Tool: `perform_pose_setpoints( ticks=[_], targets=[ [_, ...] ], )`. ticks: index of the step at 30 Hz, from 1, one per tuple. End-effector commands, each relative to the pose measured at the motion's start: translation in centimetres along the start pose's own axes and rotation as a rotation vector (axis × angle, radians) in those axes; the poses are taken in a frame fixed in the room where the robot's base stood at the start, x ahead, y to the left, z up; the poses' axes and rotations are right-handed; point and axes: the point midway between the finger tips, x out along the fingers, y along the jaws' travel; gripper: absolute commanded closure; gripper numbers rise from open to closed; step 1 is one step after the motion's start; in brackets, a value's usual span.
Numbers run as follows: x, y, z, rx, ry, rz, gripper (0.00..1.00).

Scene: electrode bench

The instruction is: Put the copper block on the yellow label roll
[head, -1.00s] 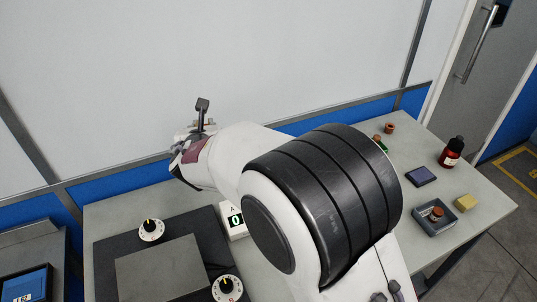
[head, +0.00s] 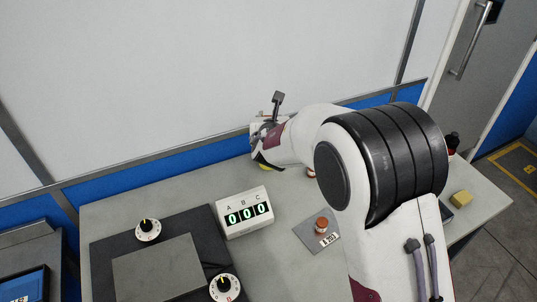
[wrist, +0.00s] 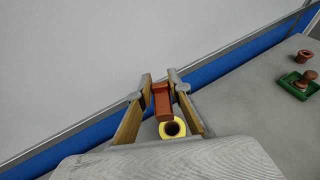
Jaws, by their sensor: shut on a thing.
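The copper block (wrist: 161,98) is an orange-brown bar between the fingers of my gripper (wrist: 161,88) in the wrist view. My gripper is shut on it and holds it out in front of the wrist. The yellow label roll (wrist: 172,129) shows just below the block in the picture, its ring upright-facing with a dark hole in the middle. The block appears apart from the roll, though its height above it is hard to tell.
A white display box (head: 244,212) and a grey plate with a red-brown knob (head: 321,224) are on the bench. A green tray (wrist: 290,87) holding a brown stamp-like piece and a small brown pot (wrist: 305,57) are at the right.

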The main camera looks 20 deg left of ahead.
Motion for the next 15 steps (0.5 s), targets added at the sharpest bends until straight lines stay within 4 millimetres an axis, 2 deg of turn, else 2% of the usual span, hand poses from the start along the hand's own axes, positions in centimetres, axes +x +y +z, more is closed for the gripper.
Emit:
perform_pose_setpoints(
  ticks=[10, 15],
  targets=[
    [0.00, -0.02, 0.11, 0.002, -0.002, -0.003, 1.00],
    [0.31, -0.03, -0.65, -0.001, -0.001, -0.004, 1.00]
  ],
)
